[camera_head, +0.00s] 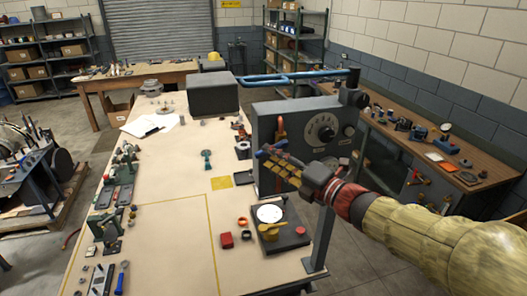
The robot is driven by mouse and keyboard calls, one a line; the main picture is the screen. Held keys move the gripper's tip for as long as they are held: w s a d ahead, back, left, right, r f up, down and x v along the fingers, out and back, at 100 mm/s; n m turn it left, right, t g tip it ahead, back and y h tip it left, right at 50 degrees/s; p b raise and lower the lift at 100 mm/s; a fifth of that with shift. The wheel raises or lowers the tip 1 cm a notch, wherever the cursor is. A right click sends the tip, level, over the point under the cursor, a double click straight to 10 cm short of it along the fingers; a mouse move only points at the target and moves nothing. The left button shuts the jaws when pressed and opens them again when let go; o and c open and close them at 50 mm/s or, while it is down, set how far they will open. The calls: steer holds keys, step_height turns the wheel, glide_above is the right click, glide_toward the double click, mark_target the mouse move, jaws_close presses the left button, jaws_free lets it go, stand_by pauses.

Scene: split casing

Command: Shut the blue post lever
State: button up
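A long blue lever (290,77) runs roughly level above the grey casing (268,118). Its right end meets a dark post head (352,78), and its left end reaches out near a dark box. My gripper (272,158) is in front of the casing's dial face, below the lever and apart from it. Its fingers show yellow and blue parts and point left. They overlap in this view, so their opening is unclear. I see nothing clearly held. My arm comes in from the right and hides part of the casing's lower face.
The casing carries a dial (323,130) and an orange handle (281,128). A dark box (212,93) stands behind it on the pale workbench (170,235). A black scale-like device (285,232) sits in front. Small tools line the bench's left edge; its middle is mostly clear.

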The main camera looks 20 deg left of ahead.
mark_target(264, 155)
steer(key=shift+x, duration=1.95)
steer(key=shift+c, duration=0.2)
steer(key=c, duration=0.7)
jaws_close()
